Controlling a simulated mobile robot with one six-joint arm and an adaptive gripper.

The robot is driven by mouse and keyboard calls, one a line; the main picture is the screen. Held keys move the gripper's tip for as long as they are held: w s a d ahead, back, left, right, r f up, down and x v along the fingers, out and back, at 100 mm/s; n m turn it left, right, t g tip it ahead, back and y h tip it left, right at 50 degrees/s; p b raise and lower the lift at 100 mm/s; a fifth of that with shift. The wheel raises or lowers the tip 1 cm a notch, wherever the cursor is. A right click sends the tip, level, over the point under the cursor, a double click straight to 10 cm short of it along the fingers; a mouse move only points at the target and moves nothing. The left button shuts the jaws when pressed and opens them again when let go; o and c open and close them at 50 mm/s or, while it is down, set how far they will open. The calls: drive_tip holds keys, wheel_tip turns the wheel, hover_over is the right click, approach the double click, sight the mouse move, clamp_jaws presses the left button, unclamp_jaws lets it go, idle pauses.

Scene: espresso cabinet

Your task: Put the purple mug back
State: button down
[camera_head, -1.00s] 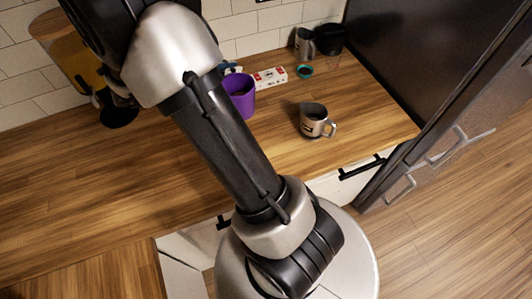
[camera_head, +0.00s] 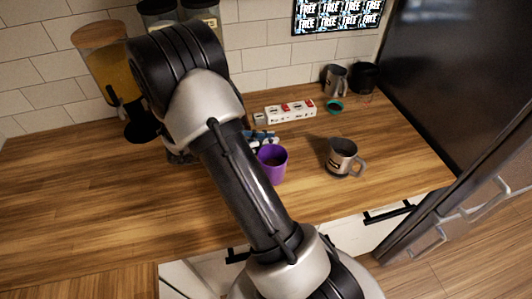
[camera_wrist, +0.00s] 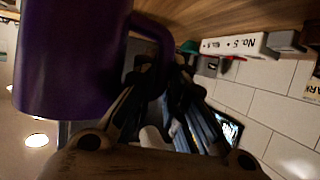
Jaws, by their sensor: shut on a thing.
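The purple mug (camera_head: 272,165) shows just right of my arm in the head view, over the wooden counter. It fills the upper left of the wrist view (camera_wrist: 70,60), its handle reaching between my fingers. My gripper (camera_wrist: 160,85) is shut on that handle. In the head view my arm mostly hides the gripper. I cannot tell whether the mug's base touches the counter.
A grey metal mug (camera_head: 342,158) stands on the counter (camera_head: 90,200) to the right. A drink dispenser (camera_head: 108,65) stands left; a dark fridge borders the right.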

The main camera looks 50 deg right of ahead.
drive_tip(key=shift+f+b, duration=0.7)
drive_tip(key=shift+f, duration=1.3)
drive_tip(key=shift+f, duration=0.15)
drive_tip(key=c, duration=1.6)
unclamp_jaws()
drive_tip(key=shift+c, duration=0.2)
